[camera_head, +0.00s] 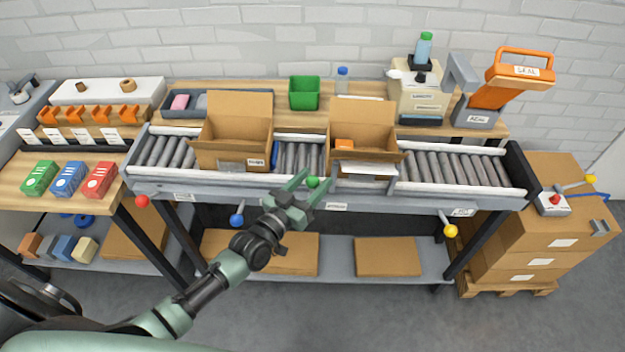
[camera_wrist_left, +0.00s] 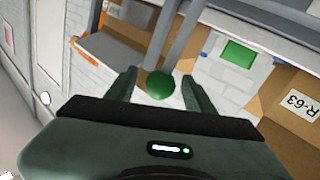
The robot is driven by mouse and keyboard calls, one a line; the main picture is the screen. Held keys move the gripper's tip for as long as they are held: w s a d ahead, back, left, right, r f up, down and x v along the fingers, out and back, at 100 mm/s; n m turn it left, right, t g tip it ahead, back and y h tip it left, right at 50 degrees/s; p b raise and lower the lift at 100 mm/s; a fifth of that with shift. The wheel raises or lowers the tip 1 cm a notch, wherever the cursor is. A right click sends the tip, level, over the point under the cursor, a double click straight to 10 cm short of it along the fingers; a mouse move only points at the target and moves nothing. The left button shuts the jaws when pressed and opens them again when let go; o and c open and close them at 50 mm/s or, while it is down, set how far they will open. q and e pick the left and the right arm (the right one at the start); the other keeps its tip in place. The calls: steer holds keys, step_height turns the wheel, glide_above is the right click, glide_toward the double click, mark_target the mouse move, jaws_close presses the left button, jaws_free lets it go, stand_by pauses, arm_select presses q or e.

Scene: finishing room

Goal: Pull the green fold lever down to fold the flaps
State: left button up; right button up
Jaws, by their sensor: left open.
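The green fold lever's round green knob (camera_head: 313,182) sits at the front edge of the roller conveyor (camera_head: 445,190), near its middle. My left gripper (camera_head: 311,181) is open at the knob. In the left wrist view the green knob (camera_wrist_left: 160,86) shows between the two finger tips of my left gripper (camera_wrist_left: 160,90), with a gap on both sides; I cannot tell how deep it sits between them. Two open cardboard boxes stand on the conveyor, the left one (camera_head: 232,155) and the right one (camera_head: 378,137), with their flaps up. My right gripper is not in view.
Other levers with red (camera_head: 142,201), blue (camera_head: 237,220) and yellow (camera_head: 451,231) knobs stick out along the conveyor front. Stacked cartons (camera_head: 530,235) stand at the right. A lower shelf (camera_head: 337,265) holds flat cardboard. Floor in front is clear.

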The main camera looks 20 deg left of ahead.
arm_select(q)
steer(key=shift+c, duration=0.2)
jaws_close()
stand_by(1.2)
